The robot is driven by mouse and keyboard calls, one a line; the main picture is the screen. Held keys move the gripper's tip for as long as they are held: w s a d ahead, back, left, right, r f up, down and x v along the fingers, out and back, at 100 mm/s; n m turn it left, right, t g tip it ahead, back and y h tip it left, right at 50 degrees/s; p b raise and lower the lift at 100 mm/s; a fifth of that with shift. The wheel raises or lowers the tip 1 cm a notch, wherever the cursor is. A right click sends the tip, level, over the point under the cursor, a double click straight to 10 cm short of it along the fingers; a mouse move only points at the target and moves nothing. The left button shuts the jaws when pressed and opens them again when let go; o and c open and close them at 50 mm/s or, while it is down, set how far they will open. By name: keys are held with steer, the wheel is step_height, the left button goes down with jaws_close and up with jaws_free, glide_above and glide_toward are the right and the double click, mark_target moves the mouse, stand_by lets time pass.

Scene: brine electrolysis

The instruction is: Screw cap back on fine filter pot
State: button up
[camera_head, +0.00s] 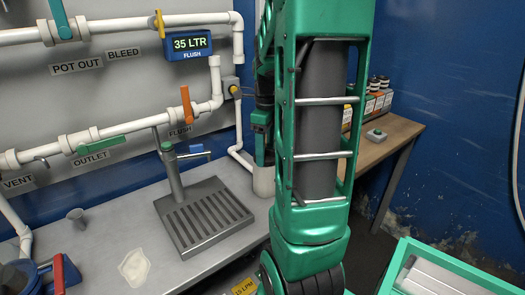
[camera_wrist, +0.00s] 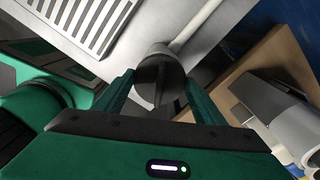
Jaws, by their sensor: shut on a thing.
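My gripper (camera_wrist: 160,92) is shut on the dark round cap (camera_wrist: 150,74) in the wrist view, with one green finger on each side. The cap shows a raised ridge across its face. A pale round rim, likely the fine filter pot (camera_wrist: 156,47), shows just beyond the cap's upper edge; whether the cap is seated on it or level with it I cannot tell. In the head view a pale grey cylinder, likely the pot (camera_head: 264,181), stands at the bench's right end below my gripper (camera_head: 262,135). My arm partly hides both there.
A drain grate (camera_head: 207,216) with a green-topped tap (camera_head: 174,170) stands on the bench left of the pot. White pipes (camera_head: 232,135) with coloured valves run along the wall. A wooden table (camera_head: 397,133) with several bottles stands right. A small cup (camera_head: 77,217) sits at left.

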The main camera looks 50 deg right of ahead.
steer(key=m, duration=0.5)
steer(key=shift+d+m, duration=0.1)
steer(key=shift+m, duration=0.2)
steer(key=o, duration=1.3)
steer(key=shift+c, duration=0.2)
steer(key=shift+r, duration=2.3)
